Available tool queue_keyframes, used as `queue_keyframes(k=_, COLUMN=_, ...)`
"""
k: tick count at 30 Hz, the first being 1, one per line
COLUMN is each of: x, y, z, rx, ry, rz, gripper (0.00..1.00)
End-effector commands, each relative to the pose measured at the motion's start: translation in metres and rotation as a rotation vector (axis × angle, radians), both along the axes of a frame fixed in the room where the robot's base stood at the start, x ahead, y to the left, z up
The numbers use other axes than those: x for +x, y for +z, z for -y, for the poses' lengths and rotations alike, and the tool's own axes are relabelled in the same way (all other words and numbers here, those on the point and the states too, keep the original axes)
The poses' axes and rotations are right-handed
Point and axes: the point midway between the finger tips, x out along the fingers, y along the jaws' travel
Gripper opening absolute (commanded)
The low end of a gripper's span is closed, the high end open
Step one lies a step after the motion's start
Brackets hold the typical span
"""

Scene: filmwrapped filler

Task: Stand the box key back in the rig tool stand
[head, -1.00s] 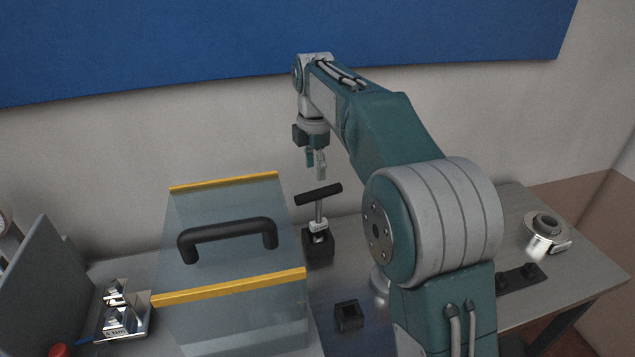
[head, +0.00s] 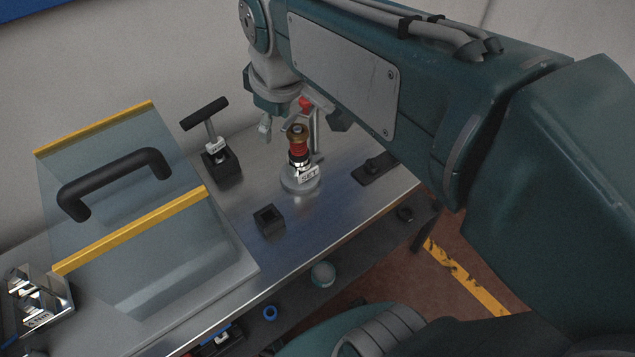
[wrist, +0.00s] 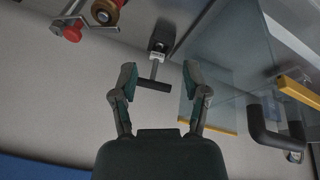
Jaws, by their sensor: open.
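The box key appears to be the T-shaped tool with a black crossbar (head: 205,113) and metal shank. It stands upright in a black block (head: 224,168) with a white label at the back of the bench; I take this block as its holder. A smaller, empty black square socket (head: 268,221) sits nearer the front edge; I cannot tell which is the rig tool stand. My gripper (head: 266,128) is open and empty, right of the crossbar in the head view. In the wrist view, the crossbar (wrist: 153,85) shows between the spread fingers (wrist: 158,68), apparently beyond them and not held.
A clear guard with a black handle (head: 113,178) and yellow edges fills the left. A red and brass fitting (head: 298,146) on a round base and a red-knobbed stand (head: 306,103) are close to my gripper. A metal clamp block (head: 38,300) is at far left.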

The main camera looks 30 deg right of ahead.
Motion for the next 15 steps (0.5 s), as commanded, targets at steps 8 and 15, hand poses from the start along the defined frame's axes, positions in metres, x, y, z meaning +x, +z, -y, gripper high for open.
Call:
queue_keyframes(k=8, x=-0.082, y=-0.044, z=0.020, rx=0.170, ry=-0.453, rz=0.115, gripper=0.59)
queue_keyframes(k=15, x=-0.105, y=-0.065, z=0.024, rx=0.240, ry=-0.609, rz=0.150, gripper=0.59)
